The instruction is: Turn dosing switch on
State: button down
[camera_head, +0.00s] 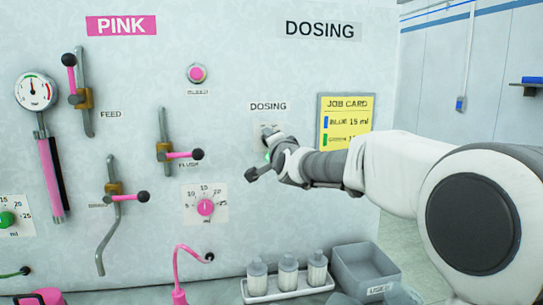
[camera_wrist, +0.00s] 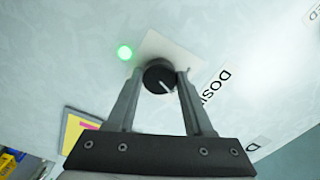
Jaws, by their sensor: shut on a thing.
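The dosing switch is a dark round knob (camera_wrist: 158,78) with a pale pointer line on a light square plate (camera_wrist: 165,48). It shows in the wrist view between my fingers. My gripper (camera_wrist: 160,76) is shut on the knob, one finger on each side. A green lamp (camera_wrist: 125,52) beside the plate is lit. In the head view my gripper (camera_head: 268,158) is at the wall panel just below the DOSING label (camera_head: 268,106); it hides most of the switch there, and a bit of green shows beside it.
A yellow job card (camera_head: 345,118) hangs just right of my gripper. Pink-line levers and a pink dial (camera_head: 205,207) are to the left. Below stand a white tray (camera_head: 285,293) with several bottles and a grey bin (camera_head: 367,270). The panel around the switch is otherwise clear.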

jog(key=shift+f+m+b, duration=0.1)
jog(key=shift+m+b, duration=0.65)
jog(key=shift+m, duration=0.15)
jog(key=shift+c, duration=1.4)
grip_release()
jog(key=shift+s, duration=0.2)
